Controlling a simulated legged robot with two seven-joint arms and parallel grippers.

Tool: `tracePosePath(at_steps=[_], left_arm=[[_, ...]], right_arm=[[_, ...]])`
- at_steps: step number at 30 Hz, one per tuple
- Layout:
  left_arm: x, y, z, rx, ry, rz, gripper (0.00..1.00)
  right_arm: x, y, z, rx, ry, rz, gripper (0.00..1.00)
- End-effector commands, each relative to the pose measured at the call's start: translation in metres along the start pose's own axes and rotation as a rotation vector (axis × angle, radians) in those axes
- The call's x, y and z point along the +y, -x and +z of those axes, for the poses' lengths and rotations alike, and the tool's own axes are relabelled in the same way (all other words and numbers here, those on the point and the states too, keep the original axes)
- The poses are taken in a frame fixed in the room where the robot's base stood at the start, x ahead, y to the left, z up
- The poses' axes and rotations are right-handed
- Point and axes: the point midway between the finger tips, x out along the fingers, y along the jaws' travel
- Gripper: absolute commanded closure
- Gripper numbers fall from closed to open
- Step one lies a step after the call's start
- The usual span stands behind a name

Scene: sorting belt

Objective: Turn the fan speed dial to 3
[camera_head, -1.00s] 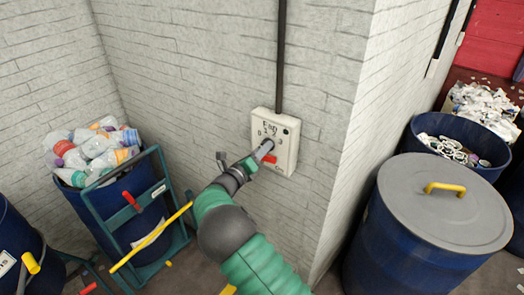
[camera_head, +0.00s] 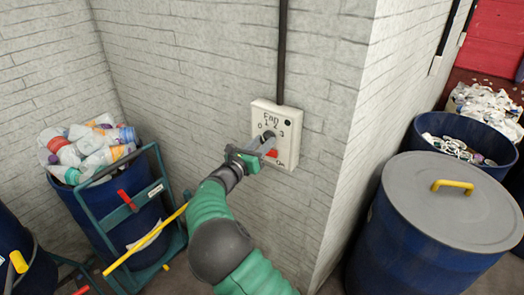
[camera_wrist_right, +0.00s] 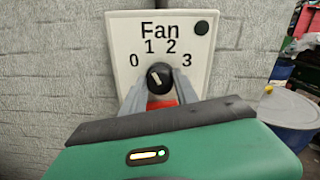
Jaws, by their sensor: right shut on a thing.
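The white fan panel (camera_head: 291,148) is on the grey brick wall, marked "Fan" with 0, 1, 2 and 3 in an arc. Its black round dial (camera_wrist_right: 160,77) shows between the fingers in the right wrist view. The pale mark on the dial tilts to the upper left, roughly toward the 1. My right gripper (camera_head: 267,144) is shut on the dial, with one finger on each side. The fingers (camera_wrist_right: 161,92) hide the dial's lower sides. A red part (camera_wrist_right: 162,104) of the panel shows just below the dial. My left gripper is not in view.
A dark conduit (camera_head: 282,50) runs up from the panel. A cart with a blue bin (camera_head: 104,205) of plastic bottles stands at the left. A blue barrel with a grey lid (camera_head: 400,195) stands at the right, beyond the wall corner. The wall around the panel is clear.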

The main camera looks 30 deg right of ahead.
Motion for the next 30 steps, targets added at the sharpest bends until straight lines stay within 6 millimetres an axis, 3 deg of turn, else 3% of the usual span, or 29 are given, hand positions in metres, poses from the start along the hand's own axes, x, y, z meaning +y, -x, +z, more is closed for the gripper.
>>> tracePosePath(at_steps=[1,30], left_arm=[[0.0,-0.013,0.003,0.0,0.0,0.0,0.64],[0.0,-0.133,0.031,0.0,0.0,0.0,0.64]], right_arm=[[0.004,0.002,-0.012,0.008,-0.041,0.004,1.0],[0.006,0.002,-0.016,-0.021,-0.96,-0.031,1.0]])
